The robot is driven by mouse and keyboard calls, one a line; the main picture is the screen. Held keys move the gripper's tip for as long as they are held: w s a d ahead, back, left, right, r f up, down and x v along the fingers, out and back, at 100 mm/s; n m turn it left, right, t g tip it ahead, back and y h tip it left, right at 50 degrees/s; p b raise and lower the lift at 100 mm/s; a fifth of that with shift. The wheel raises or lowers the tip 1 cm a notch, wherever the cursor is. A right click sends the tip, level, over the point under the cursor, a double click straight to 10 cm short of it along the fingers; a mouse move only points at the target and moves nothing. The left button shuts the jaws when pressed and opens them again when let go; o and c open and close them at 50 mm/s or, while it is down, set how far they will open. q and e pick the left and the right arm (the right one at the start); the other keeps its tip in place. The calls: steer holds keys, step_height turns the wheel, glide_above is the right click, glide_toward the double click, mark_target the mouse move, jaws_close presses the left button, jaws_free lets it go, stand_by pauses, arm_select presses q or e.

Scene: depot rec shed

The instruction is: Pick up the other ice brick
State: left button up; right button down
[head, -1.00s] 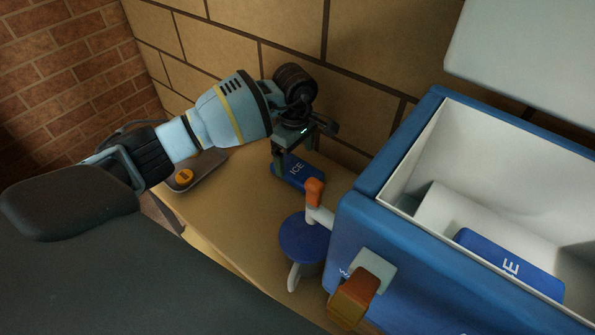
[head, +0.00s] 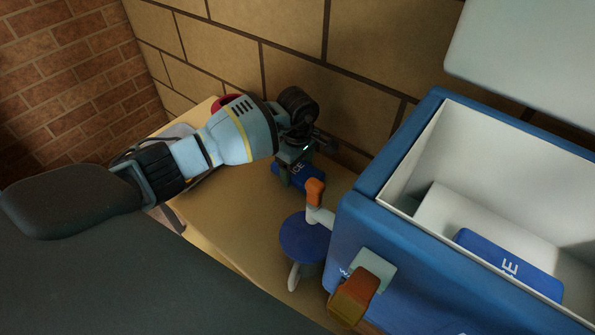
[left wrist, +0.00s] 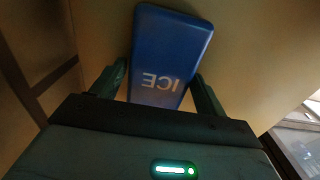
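A blue ice brick (head: 312,182) lies on the wooden tabletop near the wall, left of the cooler, partly hidden by my left gripper. In the left wrist view the brick (left wrist: 168,50), marked ICE, lies between the two fingers. My left gripper (head: 292,172) is lowered over it, pointing down. The fingers look open in the left wrist view (left wrist: 160,92), one on each side, with narrow gaps to the brick. A second blue ice brick (head: 512,262) lies inside the open cooler (head: 398,142). My right gripper is not in view.
The cooler's raised lid (head: 525,60) is at the upper right. A white spout with an orange lever (head: 315,192) and a blue disc (head: 304,238) sit by its left corner. A brown latch (head: 353,296) is on its front. The brick wall (head: 225,55) is close behind my gripper.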

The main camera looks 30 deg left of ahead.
mark_target(297, 168)
arm_select(q)
steer(key=c, duration=0.8)
step_height(297, 168, up, 10)
steer(key=shift+r, duration=0.1)
steer(key=shift+c, duration=0.2)
